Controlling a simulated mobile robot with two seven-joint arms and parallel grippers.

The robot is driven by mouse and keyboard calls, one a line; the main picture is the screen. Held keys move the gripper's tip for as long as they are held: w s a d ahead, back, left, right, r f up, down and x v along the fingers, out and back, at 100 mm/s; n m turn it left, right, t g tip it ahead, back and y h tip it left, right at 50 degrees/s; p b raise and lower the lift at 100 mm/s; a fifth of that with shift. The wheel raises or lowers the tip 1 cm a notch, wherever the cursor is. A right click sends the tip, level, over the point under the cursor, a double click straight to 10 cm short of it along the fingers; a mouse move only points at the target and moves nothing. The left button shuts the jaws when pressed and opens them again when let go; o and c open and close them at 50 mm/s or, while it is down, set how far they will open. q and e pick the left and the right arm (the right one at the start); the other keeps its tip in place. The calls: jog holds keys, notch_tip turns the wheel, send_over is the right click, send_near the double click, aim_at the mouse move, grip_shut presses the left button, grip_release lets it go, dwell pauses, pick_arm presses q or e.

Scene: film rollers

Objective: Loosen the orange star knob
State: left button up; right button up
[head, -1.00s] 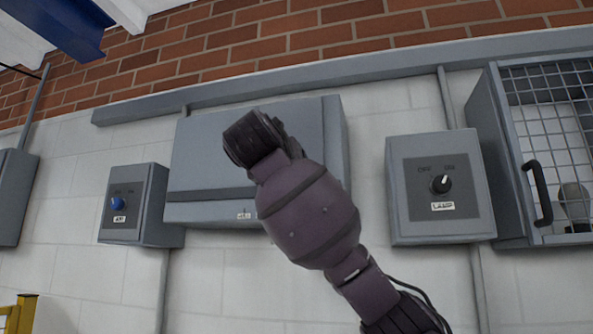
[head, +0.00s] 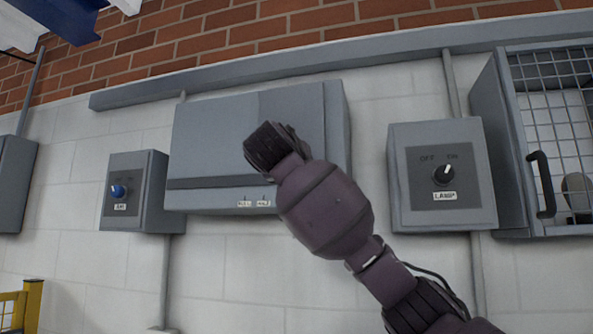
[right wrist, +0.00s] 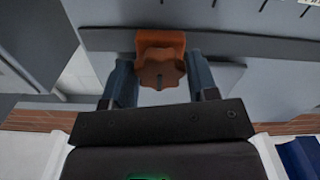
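The orange star knob (right wrist: 162,74) shows in the right wrist view, in front of an orange block (right wrist: 160,41) on a grey surface. My right gripper (right wrist: 162,80) has its two dark fingers on either side of the knob. The fingers stand apart with the knob filling most of the space between them; whether they press on it I cannot tell. In the head view, my right arm (head: 325,208) reaches up in front of a grey wall cabinet (head: 219,141). The knob and the right fingertips are hidden there. My left gripper is not in view.
A box with a blue switch (head: 118,190) is left of the cabinet. The LAMP switch box (head: 443,173) is on the right, beside a mesh-door cabinet (head: 545,170). A yellow rail (head: 32,303) stands at lower left. The white wall (head: 230,280) below the cabinet is bare.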

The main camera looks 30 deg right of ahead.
jog(key=c, duration=0.5)
jog(key=shift+n, duration=0.3)
jog(key=shift+w+a+f+n, duration=0.1)
jog(key=shift+n, duration=9)
jog(key=o, duration=0.9)
